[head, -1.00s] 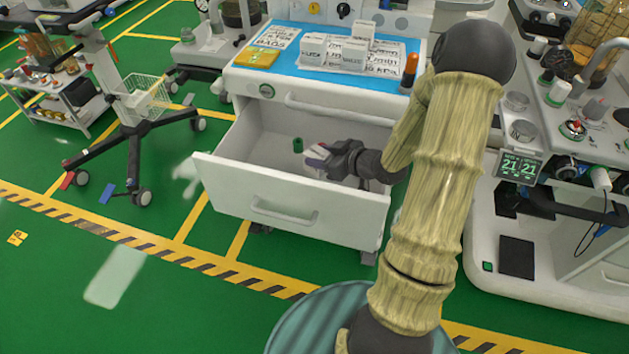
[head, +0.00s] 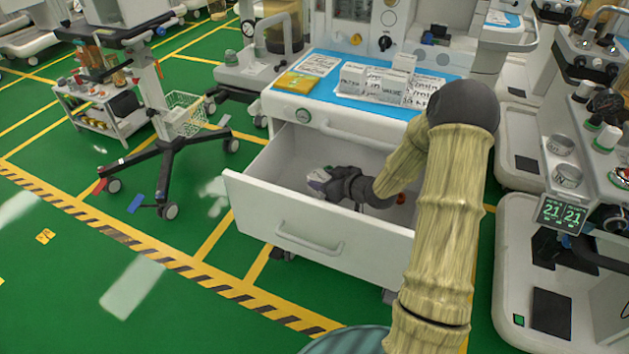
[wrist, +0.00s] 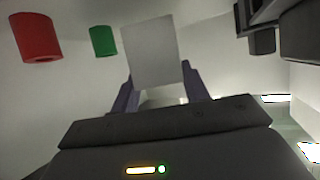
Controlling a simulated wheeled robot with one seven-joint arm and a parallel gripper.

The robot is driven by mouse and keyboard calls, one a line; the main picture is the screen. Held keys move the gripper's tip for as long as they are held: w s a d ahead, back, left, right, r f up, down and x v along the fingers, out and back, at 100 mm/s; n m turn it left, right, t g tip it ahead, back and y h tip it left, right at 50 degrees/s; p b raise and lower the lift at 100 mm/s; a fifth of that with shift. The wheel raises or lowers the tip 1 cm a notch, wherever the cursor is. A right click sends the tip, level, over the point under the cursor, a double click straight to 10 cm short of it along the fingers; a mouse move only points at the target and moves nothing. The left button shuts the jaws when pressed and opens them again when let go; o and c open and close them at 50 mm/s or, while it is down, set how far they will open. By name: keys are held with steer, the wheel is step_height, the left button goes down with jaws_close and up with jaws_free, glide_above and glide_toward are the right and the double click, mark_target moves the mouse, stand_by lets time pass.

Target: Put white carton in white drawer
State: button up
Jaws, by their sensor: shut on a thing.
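The white drawer (head: 300,225) of the cart is pulled open. My gripper (head: 330,182) is inside the drawer's opening, near its front wall. In the wrist view my gripper (wrist: 157,88) is shut on a white carton (wrist: 152,48), held between the two fingers. In the head view the carton (head: 318,175) shows only as a small pale end at the fingertips. I cannot tell whether it touches the drawer floor. A red cylinder (wrist: 37,38) and a green cylinder (wrist: 103,41) show left of the carton in the wrist view.
The cart's blue top (head: 328,72) above the drawer carries white labelled boxes (head: 375,84) and a yellow packet (head: 300,82). A wheeled stand (head: 165,150) is at left. Another white machine (head: 560,260) stands close at right. Green floor in front of the drawer is clear.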

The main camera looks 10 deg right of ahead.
mark_target(315, 179)
steer(key=shift+f+b+x, duration=0.15)
steer(key=shift+b+x, duration=0.25)
steer(key=shift+x, duration=0.8)
steer(key=shift+f+b+x, duration=0.15)
steer(key=shift+b+x, duration=0.2)
steer(key=shift+x, duration=0.85)
steer(key=shift+s+f, duration=0.15)
steer(key=o, duration=1)
steer(key=shift+s+d+r, duration=0.2)
steer(key=shift+r, duration=0.1)
steer(key=p+v, duration=0.3)
steer(key=v, duration=0.8)
steer(key=shift+s+d, duration=0.15)
